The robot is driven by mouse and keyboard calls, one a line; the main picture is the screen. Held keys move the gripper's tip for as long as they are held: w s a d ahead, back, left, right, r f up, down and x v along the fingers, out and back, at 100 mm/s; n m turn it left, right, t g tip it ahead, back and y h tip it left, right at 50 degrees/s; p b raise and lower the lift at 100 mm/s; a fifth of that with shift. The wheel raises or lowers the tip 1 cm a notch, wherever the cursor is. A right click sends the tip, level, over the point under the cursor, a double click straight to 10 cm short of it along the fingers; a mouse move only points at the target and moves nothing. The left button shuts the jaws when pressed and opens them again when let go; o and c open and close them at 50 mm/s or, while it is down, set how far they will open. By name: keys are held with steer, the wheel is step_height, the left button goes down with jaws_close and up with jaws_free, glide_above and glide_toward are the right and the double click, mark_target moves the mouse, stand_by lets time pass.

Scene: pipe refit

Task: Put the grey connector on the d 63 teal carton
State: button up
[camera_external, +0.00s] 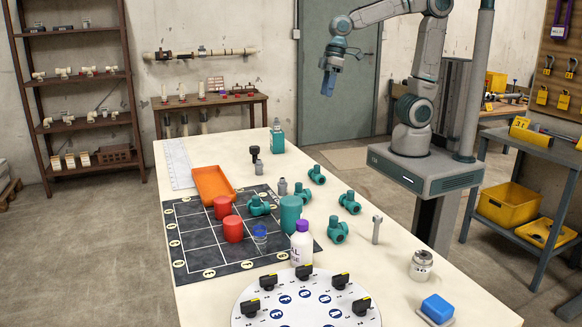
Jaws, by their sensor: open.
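My gripper (328,84) hangs high above the far right side of the table, pointing down, open and empty, well apart from everything on the table. Small grey pieces that look like connectors (283,187) stand right of the orange tray; another grey piece (259,167) is just beyond them. I cannot tell which one is the grey connector. A teal upright container (277,140) stands at the far end of the table, and a teal cylinder (290,213) stands at the mat's right edge. No "d 63" marking is readable, so I cannot tell which is the carton.
Several teal pipe fittings (337,230) lie right of the mat. A black grid mat (196,250) holds red cylinders (222,207) and a clear blue cup (260,238). A white bottle (301,243), an orange tray (212,184) and a round dial board (306,300) stand nearby.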

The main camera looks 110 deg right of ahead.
steer(key=s+a+f+n, duration=0.2)
steer(key=s+a+f, duration=0.1)
steer(key=s+a, duration=0.5)
steer(key=shift+s+a+n+t, duration=0.3)
steer(key=shift+s+n+t, duration=0.1)
steer(key=shift+s, duration=0.3)
steer(key=shift+f, duration=0.2)
